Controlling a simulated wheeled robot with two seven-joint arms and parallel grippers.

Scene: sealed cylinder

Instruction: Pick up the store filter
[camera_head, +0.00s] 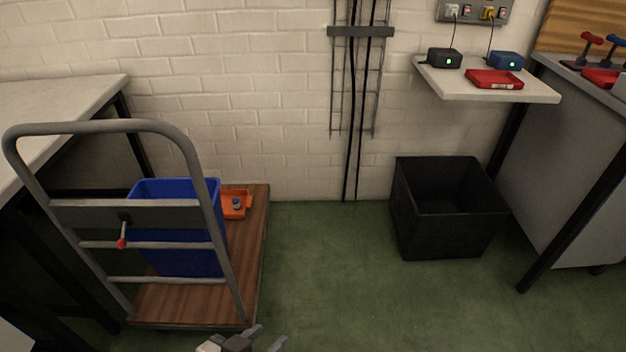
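I cannot make out anything that is clearly the store filter. An orange tray (236,211) on the cart's wooden deck holds a small dark blue-grey round part (237,204); I cannot tell what that part is. A blue bin (185,262) stands on the same deck behind the grey handle frame, its inside mostly hidden. My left gripper (268,336) shows at the bottom edge, just right of the cart's near end. Its two fingers are apart with nothing seen between them. My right gripper is not in view.
The cart (258,240) has a tall grey handle with a red-tipped lever (122,242). A black open bin (447,215) stands by the wall. A shelf (450,92) holds a red tray (494,79) and chargers. Workbenches flank both sides. The green floor between is clear.

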